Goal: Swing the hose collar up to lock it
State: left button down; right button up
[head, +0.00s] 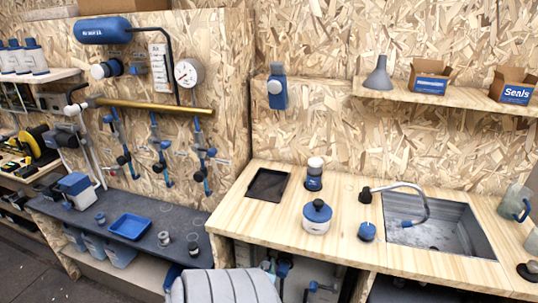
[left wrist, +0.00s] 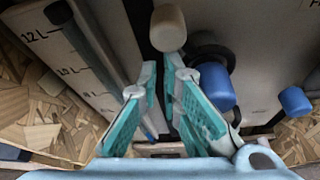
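Under the wooden counter in the head view, my left gripper (head: 269,266) shows as a small teal shape, partly hidden behind my grey arm. In the left wrist view, its teal fingers (left wrist: 160,72) are apart with a narrow gap and nothing held between them. A blue cylinder (left wrist: 218,93) beside a black ring lies just right of the fingertips; it may be the hose collar, but I cannot tell for sure. A tan rounded knob (left wrist: 168,28) is just beyond the tips. Blue fittings (head: 286,267) show under the counter in the head view. My right gripper is not in view.
A second blue cylinder (left wrist: 294,101) is farther right in the left wrist view. A white panel with litre marks (left wrist: 65,65) stands to the left. The counter (head: 262,222) overhangs the cabinet and carries a sink (head: 465,238).

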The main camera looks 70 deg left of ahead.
pick_arm(q)
notch_tip(320, 180, down, 4)
jog(key=b, duration=0.6)
jog(key=p+v, duration=0.5)
jog(key=v, duration=0.5)
jog(key=shift+s, duration=0.35)
jog(key=shift+a+f, duration=0.15)
jog(key=shift+a, duration=0.05)
